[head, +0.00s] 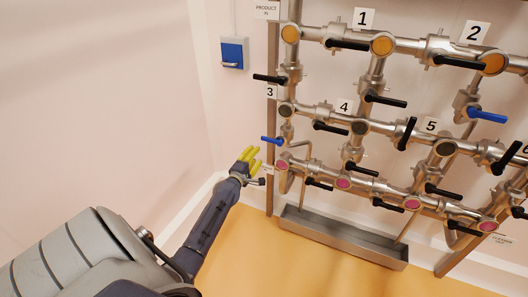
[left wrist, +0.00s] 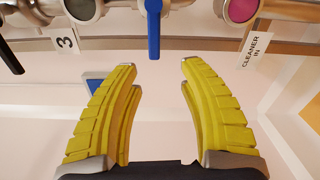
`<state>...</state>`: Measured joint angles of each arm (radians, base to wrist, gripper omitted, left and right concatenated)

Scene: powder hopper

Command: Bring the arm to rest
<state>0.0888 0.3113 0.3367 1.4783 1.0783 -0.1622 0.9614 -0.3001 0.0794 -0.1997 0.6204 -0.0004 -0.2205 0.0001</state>
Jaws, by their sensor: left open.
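My left gripper (head: 250,157) is at the lower left of the pipe rack in the head view, its yellow fingers pointing up toward the pipes. In the left wrist view the fingers (left wrist: 158,80) are spread apart with nothing between them. A blue valve handle (left wrist: 153,30) shows beyond the fingertips, apart from them. In the head view a blue handle (head: 271,140) sits just above and right of the gripper. My left arm (head: 212,225) reaches in from the lower left. My right gripper is not in view.
The steel pipe rack (head: 360,128) with several black-handled valves fills the right side. A metal trough (head: 340,238) runs below it. A blue wall box (head: 232,54) hangs at upper left. The orange floor (head: 300,265) in front is clear.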

